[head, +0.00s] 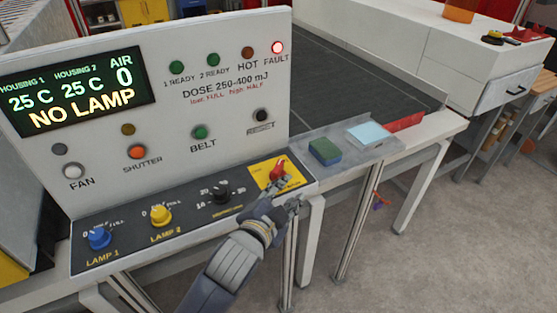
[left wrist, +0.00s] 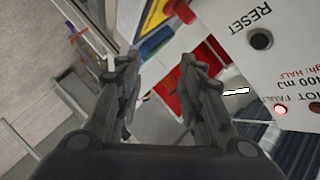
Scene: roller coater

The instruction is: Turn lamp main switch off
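The red main switch knob (head: 278,170) sits on a yellow plate (head: 262,176) at the right end of the sloped dark control strip. The plate's lettering is too small to read fully. My left gripper (head: 281,196) is just in front of the knob and hides the plate's lower part. In the left wrist view the two fingers of my left gripper (left wrist: 160,62) stand wide apart with nothing held between them. A yellow patch with a dark red shape shows beyond the fingertips there; contact with the knob cannot be told. My right gripper is out of view.
The display (head: 80,90) reads NO LAMP and the FAULT light (head: 278,47) glows red. Blue (head: 98,238), yellow (head: 160,215) and black (head: 220,190) knobs line the strip. A green-blue block (head: 324,151) and a pale blue pad (head: 368,134) lie right of the panel.

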